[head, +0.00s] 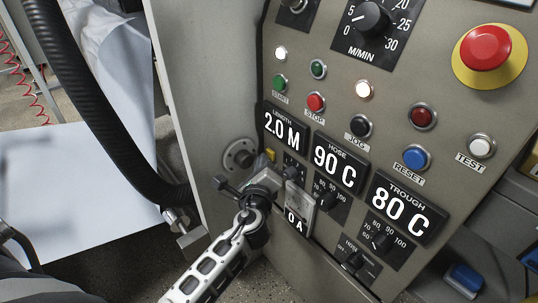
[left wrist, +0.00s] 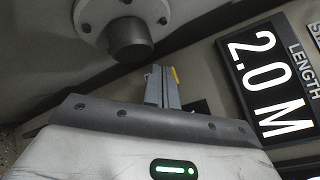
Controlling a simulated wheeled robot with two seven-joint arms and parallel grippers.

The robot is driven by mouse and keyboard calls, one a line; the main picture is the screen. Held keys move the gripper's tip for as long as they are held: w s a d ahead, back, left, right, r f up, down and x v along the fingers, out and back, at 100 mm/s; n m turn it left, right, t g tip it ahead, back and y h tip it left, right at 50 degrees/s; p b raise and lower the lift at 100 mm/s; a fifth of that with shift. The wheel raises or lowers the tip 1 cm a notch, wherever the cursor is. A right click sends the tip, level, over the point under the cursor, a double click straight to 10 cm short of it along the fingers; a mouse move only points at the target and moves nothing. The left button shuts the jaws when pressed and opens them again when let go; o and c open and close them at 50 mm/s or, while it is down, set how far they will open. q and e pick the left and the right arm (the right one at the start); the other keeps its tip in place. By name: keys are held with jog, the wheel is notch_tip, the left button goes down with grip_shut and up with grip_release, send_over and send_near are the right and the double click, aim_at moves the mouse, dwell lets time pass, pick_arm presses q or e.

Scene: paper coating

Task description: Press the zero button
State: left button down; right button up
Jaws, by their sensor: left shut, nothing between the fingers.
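A small yellow button (head: 270,154) sits on the grey control panel just below the LENGTH display (head: 285,131), which reads 2.0 M. No zero label is legible near it. My left gripper (head: 270,168) is shut and empty, with its fingers pointing at the panel just below the button. In the left wrist view, the shut fingers (left wrist: 163,86) cover most of the button, and only a yellow edge (left wrist: 175,75) shows beside their tips. I cannot tell whether they touch it. The right gripper is not in view.
HOSE (head: 340,162) and TROUGH (head: 404,208) displays read 90 C and 80 C, with knobs below. Start, stop, jog, reset and test buttons are above. A red emergency button (head: 486,47) is at top right. A round metal flange (head: 239,154) juts out left of the gripper.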

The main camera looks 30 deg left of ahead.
pick_arm(q)
jog(key=shift+w+d, duration=0.15)
jog(key=shift+w, duration=0.1)
dwell(0.3)
jog(key=shift+s, duration=0.1)
jog(key=shift+s+a, duration=0.3)
jog(key=shift+s, duration=0.35)
jog(key=shift+s+a+p, duration=0.15)
jog(key=shift+s+a, duration=0.2)
jog(key=shift+s, duration=0.4)
jog(key=shift+s+a+p, duration=0.1)
jog(key=shift+s+a, duration=0.2)
jog(key=shift+s, duration=0.5)
jog(key=shift+s+a+p, duration=0.15)
jog(key=shift+s+a, duration=0.2)
jog(key=shift+s, duration=0.4)
